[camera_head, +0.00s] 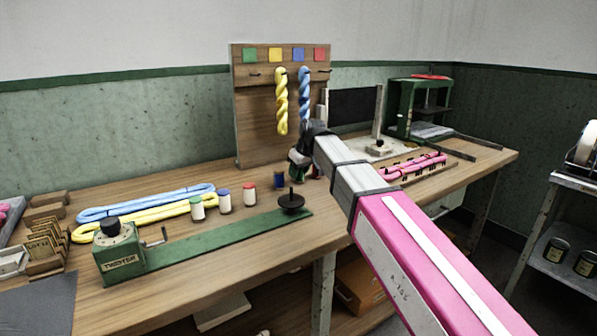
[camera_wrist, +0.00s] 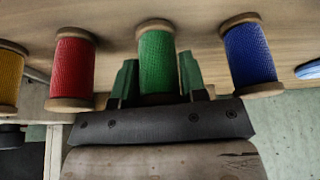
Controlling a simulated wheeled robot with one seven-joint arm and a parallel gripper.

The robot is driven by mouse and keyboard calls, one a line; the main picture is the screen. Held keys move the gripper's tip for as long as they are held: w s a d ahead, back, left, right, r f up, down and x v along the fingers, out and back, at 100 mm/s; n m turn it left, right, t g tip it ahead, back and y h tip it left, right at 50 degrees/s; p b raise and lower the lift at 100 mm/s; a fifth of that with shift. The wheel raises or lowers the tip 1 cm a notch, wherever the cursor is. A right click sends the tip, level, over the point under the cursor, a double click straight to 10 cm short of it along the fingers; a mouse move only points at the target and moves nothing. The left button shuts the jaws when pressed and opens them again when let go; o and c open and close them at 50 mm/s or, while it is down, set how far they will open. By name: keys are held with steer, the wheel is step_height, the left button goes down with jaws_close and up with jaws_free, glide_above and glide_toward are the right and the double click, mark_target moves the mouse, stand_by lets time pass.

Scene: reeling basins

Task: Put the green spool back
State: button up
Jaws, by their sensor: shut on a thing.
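The green spool (camera_wrist: 157,62), wound with green thread between wooden end discs, is between the two green fingers of my gripper (camera_wrist: 157,75). My gripper is shut on it. The spool is in a row between the red spool (camera_wrist: 73,65) and the blue spool (camera_wrist: 250,55). Part of a yellow spool (camera_wrist: 10,75) shows at the far left. In the head view my gripper (camera_head: 299,167) is low at the foot of the pegboard and mostly hides the green spool. The blue spool (camera_head: 279,180) stands just left of it. I cannot tell whether the green spool touches the bench.
The wooden pegboard (camera_head: 255,110) holds yellow (camera_head: 281,103) and blue (camera_head: 305,90) hanks behind my gripper. Pink hanks (camera_head: 412,167) lie right. Bench front is partly clear.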

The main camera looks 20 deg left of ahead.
steer(key=shift+f, duration=0.1)
steer(key=o, duration=0.9)
steer(key=v, duration=1.2)
